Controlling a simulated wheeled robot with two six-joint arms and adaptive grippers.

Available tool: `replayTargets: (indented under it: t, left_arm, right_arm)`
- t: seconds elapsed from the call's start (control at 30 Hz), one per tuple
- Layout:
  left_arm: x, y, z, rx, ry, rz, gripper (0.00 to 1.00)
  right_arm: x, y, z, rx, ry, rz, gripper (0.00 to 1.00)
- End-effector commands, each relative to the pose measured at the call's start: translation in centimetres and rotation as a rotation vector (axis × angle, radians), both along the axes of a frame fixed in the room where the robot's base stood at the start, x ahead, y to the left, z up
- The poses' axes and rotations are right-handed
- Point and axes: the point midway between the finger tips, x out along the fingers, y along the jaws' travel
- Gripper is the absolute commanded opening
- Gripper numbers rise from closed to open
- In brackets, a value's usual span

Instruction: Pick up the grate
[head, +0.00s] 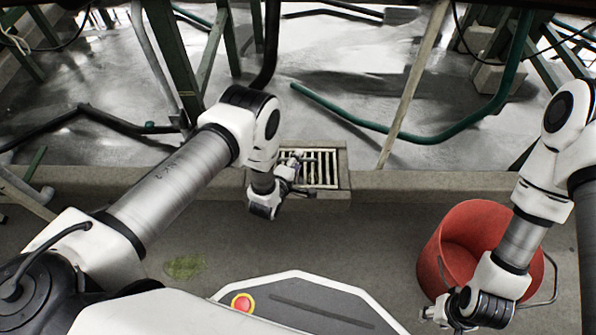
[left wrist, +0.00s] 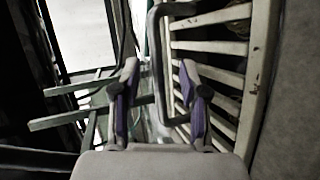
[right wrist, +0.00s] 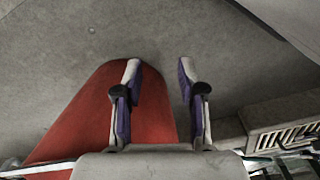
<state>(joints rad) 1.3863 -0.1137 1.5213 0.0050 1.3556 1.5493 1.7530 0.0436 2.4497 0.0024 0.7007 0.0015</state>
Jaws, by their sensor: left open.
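The pale slatted grate (head: 322,168) lies in the ledge behind the floor strip, at the middle of the head view. It fills the right of the left wrist view (left wrist: 252,85), with a dark U-shaped handle (left wrist: 157,62) standing along its side. My left gripper (head: 296,165) is at the grate's left part. In the left wrist view its open fingers (left wrist: 158,78) are either side of the handle; I cannot tell whether they touch it. My right gripper (head: 432,314) is open and empty, near the red bucket (head: 445,240); its spread fingers (right wrist: 158,75) show in the right wrist view.
The red bucket stands on the floor at the right, with a metal handle. A greenish stain (head: 185,267) marks the clear floor at the left.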

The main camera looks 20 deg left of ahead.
Motion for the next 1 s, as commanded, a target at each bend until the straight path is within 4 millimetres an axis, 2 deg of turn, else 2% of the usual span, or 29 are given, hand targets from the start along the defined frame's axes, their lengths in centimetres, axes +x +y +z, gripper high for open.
replayTargets:
  t: [0.03, 0.27, 0.3, 0.37, 0.4, 0.43, 0.83, 1.0]
  left_arm:
    - [0.8, 0.0, -0.7, 0.0, -0.003, 0.001, 0.44]
    - [1.2, -0.1, -0.4, 0.001, 0.002, 0.001, 0.44]
    - [1.2, -0.1, -0.4, 0.001, 0.002, 0.001, 0.4]
    - [1.2, -0.1, -0.4, 0.001, 0.002, 0.001, 0.19]
    - [1.2, -0.1, -0.4, 0.001, 0.002, 0.001, 0.05]
    - [1.2, -0.1, -0.4, 0.001, 0.002, 0.001, 0.0]
    - [1.3, -0.1, -0.2, 0.002, -0.001, 0.001, 0.0]
    - [1.3, -0.1, 0.6, 0.002, 0.0, 0.0, 0.0]
  right_arm:
    - [0.0, 0.0, -1.0, 0.0, -0.001, -0.001, 0.4]
    - [0.1, 0.0, -0.8, 0.0, -0.003, -0.002, 0.4]
    - [0.1, 0.0, -0.7, 0.0, -0.003, -0.002, 0.4]
    - [0.1, 0.0, -0.7, 0.0, -0.003, -0.002, 0.4]
    - [0.1, 0.0, -0.7, 0.0, -0.003, -0.002, 0.4]
    - [0.1, 0.0, -0.8, 0.0, -0.003, -0.002, 0.4]
    - [0.1, 0.0, -0.7, 0.0, -0.002, -0.002, 0.4]
    - [0.0, 0.0, 0.0, 0.0, -0.001, -0.001, 0.4]
